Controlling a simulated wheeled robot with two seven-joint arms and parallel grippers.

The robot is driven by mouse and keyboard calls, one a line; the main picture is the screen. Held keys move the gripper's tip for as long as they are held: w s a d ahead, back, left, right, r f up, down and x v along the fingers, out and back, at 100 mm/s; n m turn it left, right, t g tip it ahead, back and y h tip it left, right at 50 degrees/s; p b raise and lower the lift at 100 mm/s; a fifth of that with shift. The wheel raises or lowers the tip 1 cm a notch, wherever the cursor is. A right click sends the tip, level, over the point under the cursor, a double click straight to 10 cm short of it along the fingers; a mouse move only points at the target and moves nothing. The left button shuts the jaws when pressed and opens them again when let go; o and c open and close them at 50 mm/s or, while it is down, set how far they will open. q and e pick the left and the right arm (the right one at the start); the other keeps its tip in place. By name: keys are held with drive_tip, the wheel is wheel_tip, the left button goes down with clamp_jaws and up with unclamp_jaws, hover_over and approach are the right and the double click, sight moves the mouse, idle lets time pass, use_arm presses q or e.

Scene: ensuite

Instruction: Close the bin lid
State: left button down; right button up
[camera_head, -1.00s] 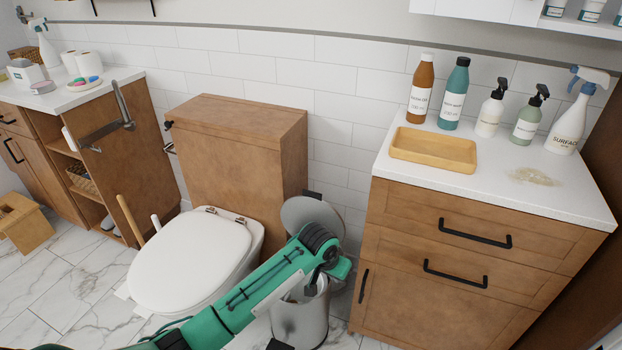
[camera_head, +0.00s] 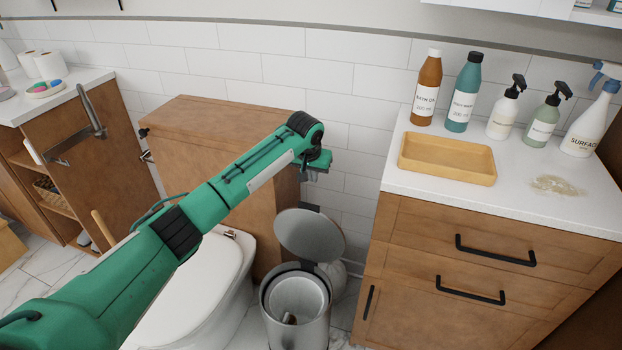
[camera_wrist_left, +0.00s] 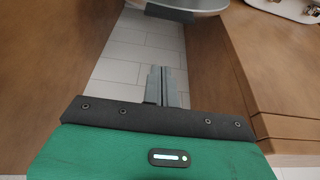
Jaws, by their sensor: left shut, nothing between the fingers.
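The bin (camera_head: 296,322) is a grey metal cylinder on the floor between the toilet and the right cabinet. Its round grey lid (camera_head: 310,236) stands open, tilted up at the back, and the inside shows with a small brownish item in it. My left gripper (camera_head: 314,173) is above the lid, apart from it, in front of the tiled wall. Its fingers (camera_wrist_left: 167,86) are shut and empty in the left wrist view. A round grey edge at the top of that view seems to be the lid (camera_wrist_left: 190,4). My right gripper is not in view.
The white toilet (camera_head: 205,290) and its wooden cistern box (camera_head: 200,130) stand left of the bin, partly behind my left arm. The wooden cabinet (camera_head: 430,240) stands close on the right, with bottles and a tray (camera_head: 446,160) on top. White tiled wall is behind.

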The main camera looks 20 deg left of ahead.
use_arm(q)
drive_tip(key=f, duration=0.4)
drive_tip(key=s+f, duration=0.1)
drive_tip(key=f, duration=0.2)
drive_tip(key=shift+f+b, duration=0.1)
drive_tip(key=shift+b, duration=0.3)
drive_tip(key=shift+s, duration=0.3)
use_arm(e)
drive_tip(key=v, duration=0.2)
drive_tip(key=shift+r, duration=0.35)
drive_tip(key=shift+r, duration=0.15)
